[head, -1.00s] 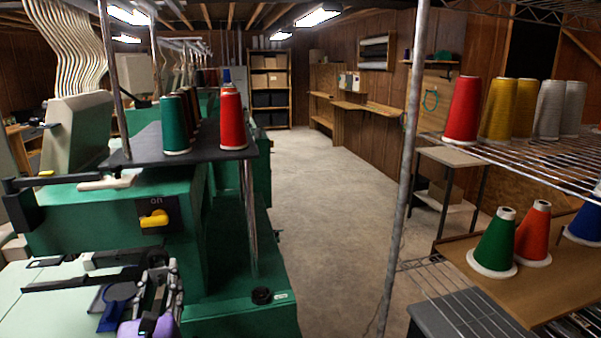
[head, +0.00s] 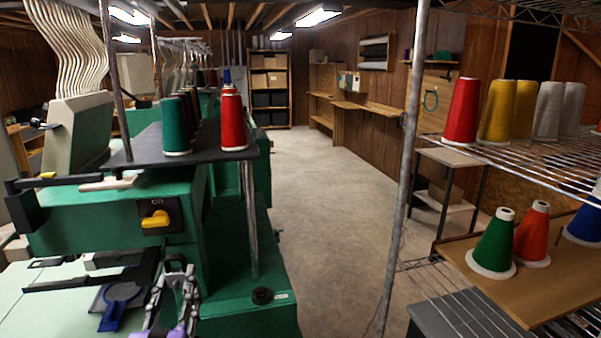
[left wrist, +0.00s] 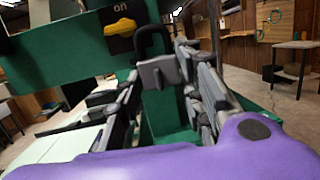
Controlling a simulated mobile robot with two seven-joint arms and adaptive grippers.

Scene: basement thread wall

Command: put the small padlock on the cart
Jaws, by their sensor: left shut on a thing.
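My left gripper (left wrist: 162,92) is shut on the small padlock (left wrist: 158,72), which has a grey body and a dark shackle pointing up. In the left wrist view the padlock sits between the fingertips, in front of the green machine. The padlock is small and dark there and hard to make out. My right gripper is in neither view. I cannot make out a cart.
The green embroidery machine (head: 125,215) with a yellow switch (head: 156,219) fills the left. Thread cones stand on its black shelf. A grey pole (head: 402,190) and a wire rack (head: 535,165) with cones are on the right. The concrete floor (head: 315,200) between them is clear.

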